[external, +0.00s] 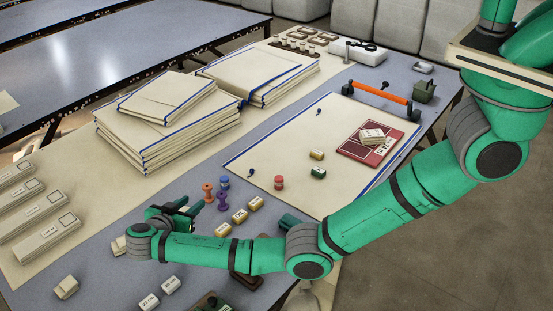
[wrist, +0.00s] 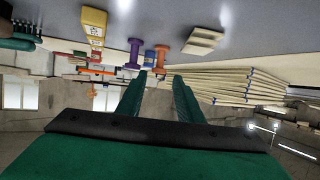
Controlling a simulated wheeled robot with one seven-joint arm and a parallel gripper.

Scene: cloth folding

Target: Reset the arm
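My gripper (external: 193,207) is at the near side of the table, low over the grey top, with its fingers pointing toward the spools. In the wrist view, which looks upside down, its two green fingers (wrist: 160,76) stand apart with nothing between them. A beige cloth with a blue border (external: 285,125) lies flat on the right part of the table, away from my gripper. My green arm reaches in from the right, low across the table's near edge.
Red and purple spools (external: 208,193) (external: 222,200) stand just beyond my fingertips. Yellow labelled blocks (external: 239,216) lie to their right. Stacks of folded cloth (external: 170,135) (external: 260,75) fill the back left. A red booklet (external: 365,152) and an orange-handled bar (external: 380,93) are at the right.

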